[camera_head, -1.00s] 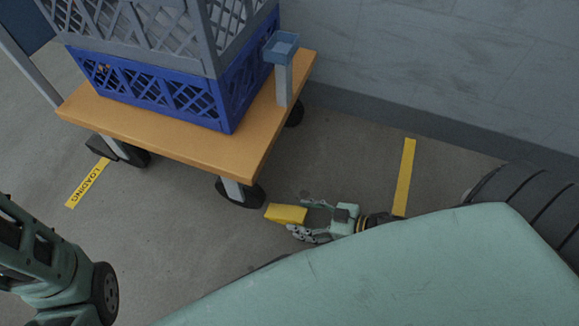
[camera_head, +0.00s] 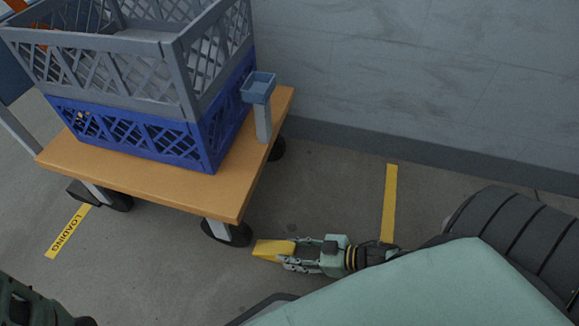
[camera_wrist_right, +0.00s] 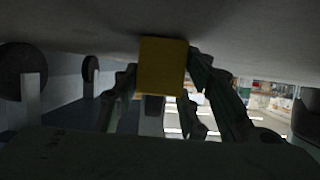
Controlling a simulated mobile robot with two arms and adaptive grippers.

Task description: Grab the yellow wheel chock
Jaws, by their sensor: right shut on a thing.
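The yellow wheel chock (camera_head: 272,249) is on or just above the floor near the cart's front right wheel (camera_head: 227,232). My right gripper (camera_head: 287,256) is shut on the chock's right end. In the right wrist view the chock (camera_wrist_right: 162,66) sits between the two fingers (camera_wrist_right: 165,85), which close on its sides. I cannot tell whether the chock touches the floor. Only part of my left arm (camera_head: 35,308) shows at the lower left of the head view, and its gripper is out of view.
The cart has an orange deck (camera_head: 130,175) carrying a blue crate (camera_head: 140,135) with a grey crate (camera_head: 110,65) on top. A post with a blue-grey cup (camera_head: 259,86) stands at its right end. A wall (camera_head: 430,75) runs behind. Yellow tape (camera_head: 389,205) marks the floor.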

